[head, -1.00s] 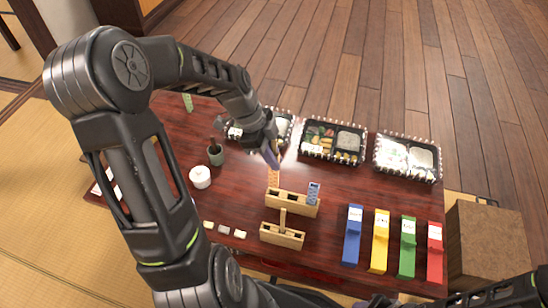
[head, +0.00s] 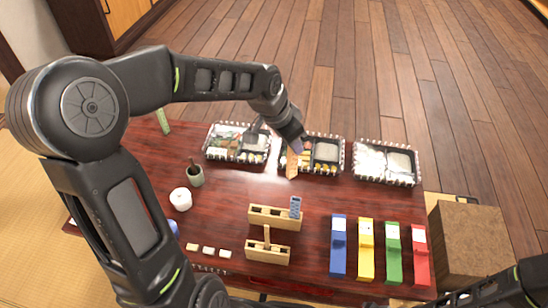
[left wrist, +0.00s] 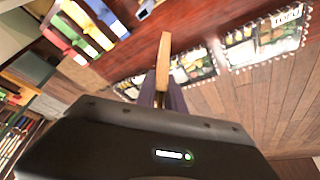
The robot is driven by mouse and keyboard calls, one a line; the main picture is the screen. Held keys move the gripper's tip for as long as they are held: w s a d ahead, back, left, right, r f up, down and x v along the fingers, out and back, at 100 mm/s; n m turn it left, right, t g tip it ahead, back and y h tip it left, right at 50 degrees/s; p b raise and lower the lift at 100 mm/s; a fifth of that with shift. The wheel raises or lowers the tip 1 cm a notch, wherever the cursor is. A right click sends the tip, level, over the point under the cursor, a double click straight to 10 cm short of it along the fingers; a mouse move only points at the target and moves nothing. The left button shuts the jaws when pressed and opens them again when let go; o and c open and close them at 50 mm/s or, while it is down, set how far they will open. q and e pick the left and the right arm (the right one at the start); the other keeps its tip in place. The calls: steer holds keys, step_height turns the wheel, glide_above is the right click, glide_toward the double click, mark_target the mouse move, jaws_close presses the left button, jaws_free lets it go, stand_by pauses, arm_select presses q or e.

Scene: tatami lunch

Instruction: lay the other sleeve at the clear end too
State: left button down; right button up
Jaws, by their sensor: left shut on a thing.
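My left gripper (head: 294,146) is shut on an orange patterned sleeve (head: 292,164) and holds it upright, pointing down, over the left end of the middle lunch box (head: 325,171). In the left wrist view the sleeve (left wrist: 163,62) sticks out between the dark fingers, with lunch boxes behind it. I cannot tell its exact height. A blue patterned sleeve (head: 295,206) stands in the right end of the rear wooden holder (head: 270,222); the left end of that holder is empty. My right gripper is outside the views.
Other lunch boxes stand left (head: 225,158) and right (head: 385,181). A front wooden holder (head: 262,255), a dark cup (head: 195,176), a white pot (head: 181,199) and small pale blocks (head: 208,250) stand nearer. Blue, yellow, green and red stands (head: 338,250) line the right. The red-brown table between is clear.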

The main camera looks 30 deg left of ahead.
arm_select(q)
steer(key=w+d+r+n+y, duration=0.2)
steer(key=w+d+r+n, duration=0.2)
steer(key=d+r+n, duration=0.1)
steer(key=shift+r, duration=0.55)
